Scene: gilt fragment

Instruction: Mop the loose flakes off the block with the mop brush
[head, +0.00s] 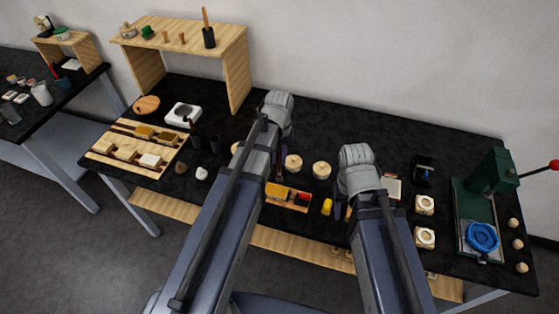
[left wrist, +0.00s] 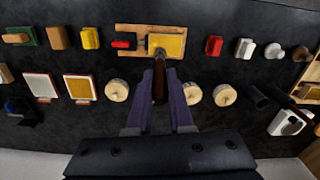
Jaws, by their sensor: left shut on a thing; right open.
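The gilt block (head: 276,191) is a golden yellow slab in a wooden tray (head: 290,207); it also shows at the top of the left wrist view (left wrist: 176,43). My left gripper (head: 279,164) is just behind the tray in the head view. In the left wrist view its purple fingers (left wrist: 160,100) are shut on the mop brush (left wrist: 159,86), a brown-handled brush whose head end overlaps the block's edge. I cannot tell whether it touches. Loose flakes are too small to make out. My right gripper (head: 343,211), partly hidden by its arm, is open right of the tray.
A red piece (head: 303,198) lies in the tray beside the block. A yellow piece (head: 326,207) stands right of it. Round wooden pieces (head: 321,170) are behind. A green press (head: 490,185) stands at the right, a wooden shelf (head: 185,35) at the back left.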

